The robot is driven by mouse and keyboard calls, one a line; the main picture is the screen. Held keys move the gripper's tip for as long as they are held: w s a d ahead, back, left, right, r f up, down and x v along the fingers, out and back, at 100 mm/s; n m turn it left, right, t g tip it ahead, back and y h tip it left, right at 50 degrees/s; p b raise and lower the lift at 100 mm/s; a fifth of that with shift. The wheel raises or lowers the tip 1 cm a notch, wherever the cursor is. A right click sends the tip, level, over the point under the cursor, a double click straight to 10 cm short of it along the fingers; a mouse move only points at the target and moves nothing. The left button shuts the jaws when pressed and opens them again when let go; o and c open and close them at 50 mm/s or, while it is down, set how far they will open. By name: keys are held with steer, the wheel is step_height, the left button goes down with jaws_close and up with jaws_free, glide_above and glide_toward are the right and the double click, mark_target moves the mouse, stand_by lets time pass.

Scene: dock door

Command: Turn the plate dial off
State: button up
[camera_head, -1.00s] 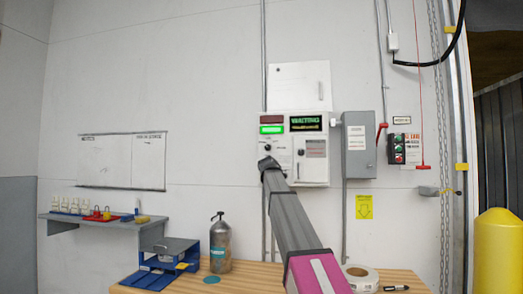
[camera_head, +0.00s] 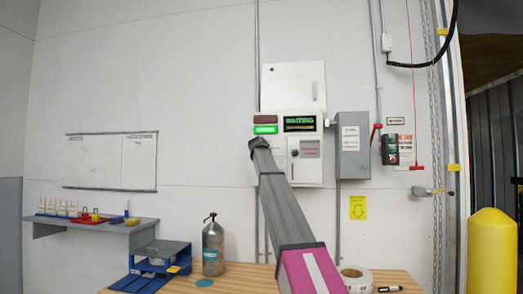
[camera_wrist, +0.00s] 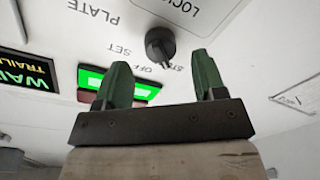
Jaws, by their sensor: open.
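The plate dial (camera_wrist: 160,45) is a round black knob on the white control panel (camera_wrist: 235,75). In the wrist view, printed PLATE, SET and OFF and a partly hidden word show near it, upside down. I cannot tell which mark it points at. My gripper (camera_wrist: 163,82) is open, with its two green fingers apart and empty. The knob shows just beyond the gap between the fingertips, and I see no contact. In the head view my gripper (camera_head: 258,143) is in front of the panel below the green light (camera_head: 265,130) and hides the dial.
A second black knob (camera_head: 294,153) is on the panel to the right. A lit display (camera_head: 299,123) is above it. A grey box (camera_head: 353,145) adjoins the panel's right side. A wooden table (camera_head: 230,277) with a grey bottle (camera_head: 213,248) stands below.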

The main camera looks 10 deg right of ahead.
steer(key=x, duration=0.3)
steer(key=shift+w, duration=0.15)
steer(key=c, duration=0.9)
